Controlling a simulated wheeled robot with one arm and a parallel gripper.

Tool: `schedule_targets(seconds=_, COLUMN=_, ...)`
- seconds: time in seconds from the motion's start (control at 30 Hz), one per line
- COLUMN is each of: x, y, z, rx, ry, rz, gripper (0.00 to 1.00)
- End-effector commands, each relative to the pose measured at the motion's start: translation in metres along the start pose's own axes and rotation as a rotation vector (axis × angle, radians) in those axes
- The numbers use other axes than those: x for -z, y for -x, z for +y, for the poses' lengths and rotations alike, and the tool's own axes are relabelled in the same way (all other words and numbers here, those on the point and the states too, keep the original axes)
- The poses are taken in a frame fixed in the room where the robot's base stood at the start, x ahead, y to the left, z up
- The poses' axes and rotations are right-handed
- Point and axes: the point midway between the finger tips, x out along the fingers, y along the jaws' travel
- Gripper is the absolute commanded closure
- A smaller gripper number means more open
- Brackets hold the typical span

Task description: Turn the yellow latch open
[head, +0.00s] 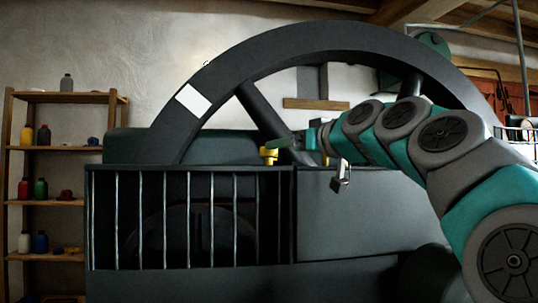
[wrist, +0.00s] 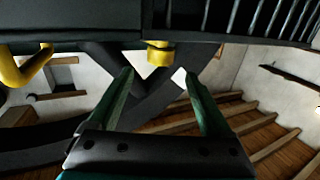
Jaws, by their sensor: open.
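The yellow latch (head: 269,155) sits on the top edge of the dark barred guard, left of the guard's solid panel. In the wrist view a short yellow piece (wrist: 159,55), which looks like the latch, lies ahead between my fingertips. My gripper (head: 284,143) is at the guard's top edge, close to the latch. In the wrist view my gripper (wrist: 159,78) has its two green fingers spread apart with nothing held. I cannot tell whether a finger touches the latch.
A curved yellow piece (wrist: 25,70) shows at the left of the wrist view. A padlock (head: 340,177) hangs at the guard's upper edge, below my wrist. A large dark wheel (head: 270,52) rises behind the guard (head: 340,225). Shelves with bottles (head: 62,148) stand at the left.

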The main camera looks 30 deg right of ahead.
Motion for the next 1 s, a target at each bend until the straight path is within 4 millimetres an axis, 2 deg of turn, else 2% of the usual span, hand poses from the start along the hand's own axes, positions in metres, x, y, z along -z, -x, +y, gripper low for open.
schedule_targets(seconds=0.47, x=0.0, y=-0.01, z=0.001, rx=0.015, ry=0.001, rz=0.016, gripper=0.17)
schedule_targets(seconds=0.8, x=0.0, y=-0.06, z=0.0, rx=0.016, ry=0.0, rz=0.013, gripper=0.17)
schedule_targets(seconds=1.0, x=0.001, y=-0.077, z=0.0, rx=0.016, ry=0.0, rz=0.015, gripper=0.17)
